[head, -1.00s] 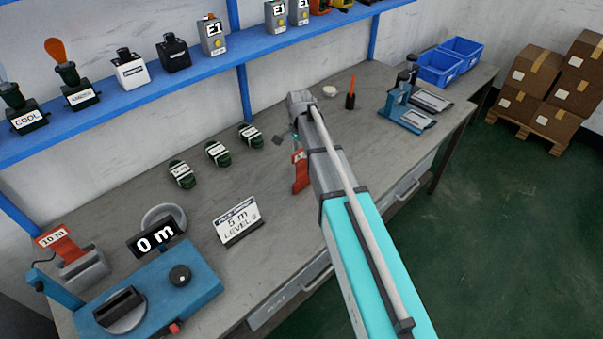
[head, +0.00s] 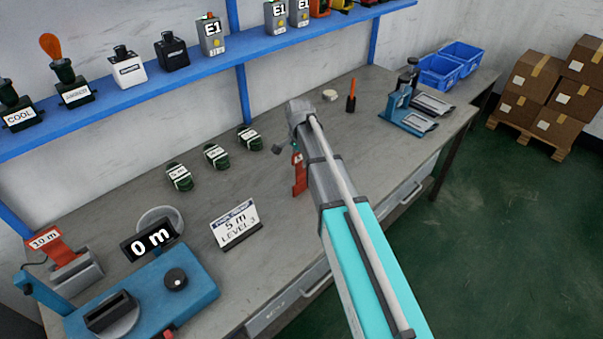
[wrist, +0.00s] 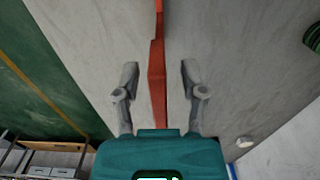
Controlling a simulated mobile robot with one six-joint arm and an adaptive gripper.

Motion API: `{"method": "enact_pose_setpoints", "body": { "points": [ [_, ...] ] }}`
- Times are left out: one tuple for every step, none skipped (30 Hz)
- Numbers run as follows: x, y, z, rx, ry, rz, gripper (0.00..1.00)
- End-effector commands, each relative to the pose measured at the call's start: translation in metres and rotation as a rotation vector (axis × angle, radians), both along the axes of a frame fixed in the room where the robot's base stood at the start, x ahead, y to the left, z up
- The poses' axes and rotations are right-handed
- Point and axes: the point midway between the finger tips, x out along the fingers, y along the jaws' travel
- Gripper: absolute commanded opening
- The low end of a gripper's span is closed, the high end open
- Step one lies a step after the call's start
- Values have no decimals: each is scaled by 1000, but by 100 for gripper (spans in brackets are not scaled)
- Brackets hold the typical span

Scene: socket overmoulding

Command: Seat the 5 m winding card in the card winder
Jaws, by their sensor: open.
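A red card (head: 299,174) stands edge-on beside my forearm in the head view; no label on it is readable, so I cannot confirm it is the 5 m card. In the wrist view the red card (wrist: 157,75) lies between the two spread fingers of my gripper (wrist: 159,78), with a gap on each side. My gripper is open and mostly hidden behind my arm in the head view. The card winder (head: 151,297) is the blue machine at the front left, with a dark slotted holder (head: 109,311), a knob and a "0 m" display (head: 151,241).
A "5 m" sign (head: 235,224) stands mid-bench. Several dark green coils (head: 216,156) lie behind it. A blue press (head: 409,112) and blue bins (head: 440,70) are farther right.

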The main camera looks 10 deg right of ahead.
Motion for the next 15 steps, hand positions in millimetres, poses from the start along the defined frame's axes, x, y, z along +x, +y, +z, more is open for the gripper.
{"method": "enact_pose_setpoints", "body": {
  "points": [
    [0,0,0,0,0,0,54],
    [0,0,0,0,0,0,54],
    [0,0,0,0,0,0,54],
    [0,0,0,0,0,0,54],
    [0,0,0,0,0,0,52],
    [0,0,0,0,0,0,45],
    [0,0,0,0,0,0,39],
    [0,0,0,0,0,0,34],
    [0,0,0,0,0,0,26],
    [0,0,0,0,0,0,21],
    [0,0,0,0,0,0,15],
    [0,0,0,0,0,0,8],
    [0,0,0,0,0,0,2],
    [0,0,0,0,0,0,0],
    [0,0,0,0,0,0,0]
  ]
}}
